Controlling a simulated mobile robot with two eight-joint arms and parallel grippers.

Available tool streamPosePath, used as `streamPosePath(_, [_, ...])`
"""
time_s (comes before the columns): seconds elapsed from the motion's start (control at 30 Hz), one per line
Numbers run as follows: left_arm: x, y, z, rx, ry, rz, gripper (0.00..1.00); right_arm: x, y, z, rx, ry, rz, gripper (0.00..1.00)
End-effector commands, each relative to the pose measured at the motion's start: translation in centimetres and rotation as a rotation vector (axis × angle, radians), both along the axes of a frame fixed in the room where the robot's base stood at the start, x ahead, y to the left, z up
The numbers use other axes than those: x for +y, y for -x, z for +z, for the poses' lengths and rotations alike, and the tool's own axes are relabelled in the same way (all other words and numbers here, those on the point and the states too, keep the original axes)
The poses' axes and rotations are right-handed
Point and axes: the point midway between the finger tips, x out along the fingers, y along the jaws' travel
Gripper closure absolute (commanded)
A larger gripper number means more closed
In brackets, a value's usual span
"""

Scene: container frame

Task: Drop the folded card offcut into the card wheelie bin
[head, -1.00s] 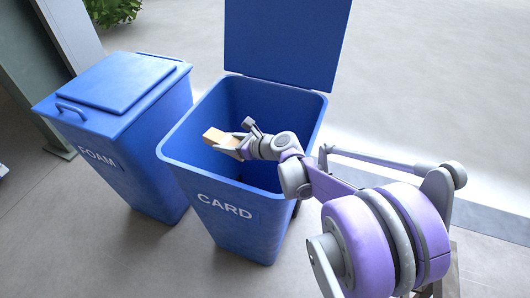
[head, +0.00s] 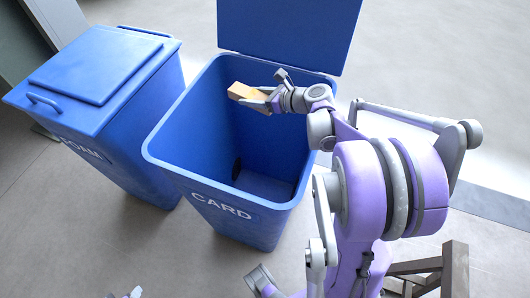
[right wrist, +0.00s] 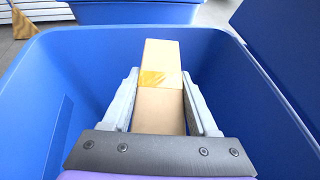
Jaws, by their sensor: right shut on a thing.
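The folded card offcut (head: 243,92) is a small brown block. In the right wrist view it shows an orange-yellow tape band across the card offcut (right wrist: 160,80). My right gripper (head: 262,98) is shut on it, a finger on each side. The card wheelie bin (head: 165,166) is blue, marked CARD, with its lid (head: 290,35) standing open at the back. The gripper and offcut are over the bin's opening; their exact height against the rim is hard to tell. A small grey tip at the bottom edge of the head view may be my left gripper (head: 134,292).
A blue bin marked FOAM (head: 120,160) with a closed lid (head: 95,65) stands close on the left. A dark spot shows low inside the card bin. A brown wooden-looking frame (head: 452,275) stands at bottom right. The grey floor in front is clear.

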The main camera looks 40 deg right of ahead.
Motion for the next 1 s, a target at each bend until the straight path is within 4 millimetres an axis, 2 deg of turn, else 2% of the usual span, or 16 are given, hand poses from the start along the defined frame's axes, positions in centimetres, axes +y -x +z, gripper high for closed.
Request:
streamPosePath(0.2, [0.0,0.2,-2.4,0.008,0.000,0.000,0.50,0.0,0.0,-2.9,0.001,-0.001,0.000,0.95])
streamPosePath(0.4, [0.0,0.3,-4.1,0.013,0.000,0.000,0.50,0.0,0.0,-4.9,0.000,-0.001,0.000,0.95])
streamPosePath(0.73, [0.0,0.3,-4.2,0.013,0.000,0.000,0.50,0.0,0.0,-5.0,0.000,-0.001,0.000,0.95])
streamPosePath(0.77, [0.0,0.3,-4.2,0.013,0.000,0.000,0.50,0.0,0.0,-5.0,0.000,-0.001,0.000,0.35])
streamPosePath(0.93, [0.0,0.3,-4.2,0.013,0.000,0.000,0.50,0.0,0.0,-5.0,0.000,-0.001,0.000,0.06])
streamPosePath(1.0, [0.0,0.3,-4.2,0.013,0.000,0.000,0.50,0.0,0.0,-5.0,0.000,-0.001,0.000,0.06])
